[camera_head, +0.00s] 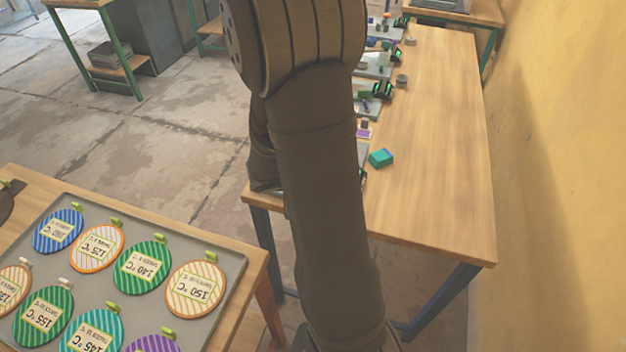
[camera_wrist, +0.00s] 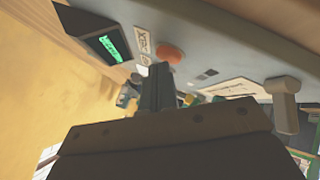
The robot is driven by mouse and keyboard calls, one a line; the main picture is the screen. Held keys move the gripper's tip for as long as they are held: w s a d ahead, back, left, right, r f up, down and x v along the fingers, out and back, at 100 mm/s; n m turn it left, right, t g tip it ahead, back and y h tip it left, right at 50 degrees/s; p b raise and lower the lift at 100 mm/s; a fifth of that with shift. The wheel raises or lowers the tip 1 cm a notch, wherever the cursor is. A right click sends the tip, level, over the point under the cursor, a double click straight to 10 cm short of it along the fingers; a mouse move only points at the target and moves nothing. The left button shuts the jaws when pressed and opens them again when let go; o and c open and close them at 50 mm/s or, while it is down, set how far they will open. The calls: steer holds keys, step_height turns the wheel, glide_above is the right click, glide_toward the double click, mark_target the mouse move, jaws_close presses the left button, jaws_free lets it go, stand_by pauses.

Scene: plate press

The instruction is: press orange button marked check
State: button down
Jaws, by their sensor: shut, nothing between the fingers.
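In the wrist view the orange button (camera_wrist: 169,53) sits on a grey panel (camera_wrist: 225,40), right of a small white label (camera_wrist: 143,41) whose lettering is too small to read for certain. My gripper (camera_wrist: 160,72) is shut, with nothing between its fingers. Its dark fingertips appear just below the button in the picture, and part of the button's lower edge is close to them. I cannot tell whether they touch it. In the head view my arm hides the gripper and the button.
A dark display with green digits (camera_wrist: 110,46) is left of the button; a grey handle (camera_wrist: 285,100) stands to the right. In the head view, a long wooden table (camera_head: 435,150) holds several devices and a teal block (camera_head: 381,158). A tray (camera_head: 228,285) of round plates lies front left.

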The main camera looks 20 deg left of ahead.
steer(key=shift+r, duration=0.8)
steer(key=shift+r, duration=2.5)
steer(key=shift+f, duration=0.15)
steer(key=shift+r, duration=2.05)
steer(key=shift+f, duration=0.1)
